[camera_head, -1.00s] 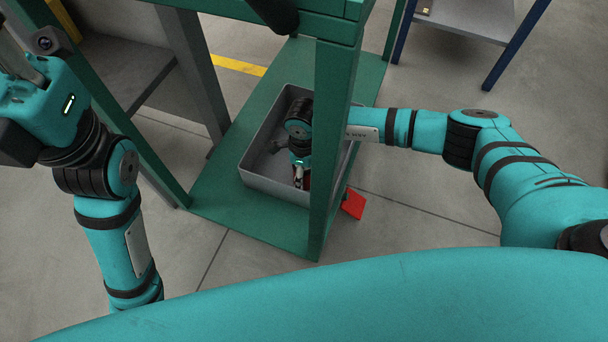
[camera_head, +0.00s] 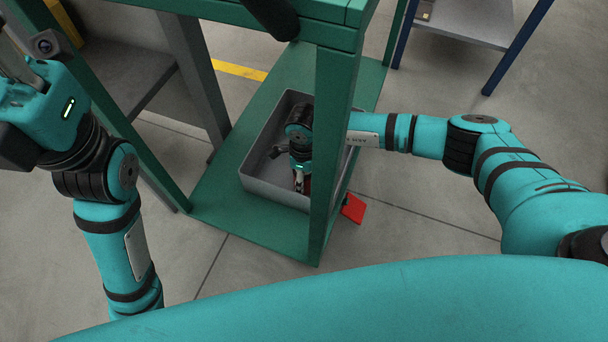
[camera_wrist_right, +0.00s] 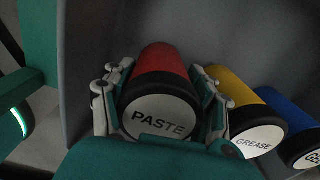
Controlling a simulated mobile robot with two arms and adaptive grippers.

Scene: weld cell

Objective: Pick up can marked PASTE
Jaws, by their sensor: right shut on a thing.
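The can marked PASTE (camera_wrist_right: 160,112) is red with black ends and a white lid bearing the word. In the right wrist view it lies tilted, its lid facing the camera. My right gripper (camera_wrist_right: 160,88) is shut on it, with a finger along each side. In the head view my right gripper (camera_head: 299,180) reaches down inside a grey bin (camera_head: 272,190); the can is mostly hidden there. My left gripper (camera_head: 14,68) is at the upper left edge, away from the bin, its fingers partly cut off.
Beside the PASTE can lie a yellow can marked GREASE (camera_wrist_right: 242,112) and a blue can (camera_wrist_right: 294,122), its label partly cut off. The bin stands on a green lower shelf (camera_head: 225,215). A green post (camera_head: 332,130) stands close to my right forearm. A red piece (camera_head: 353,208) is outside the bin.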

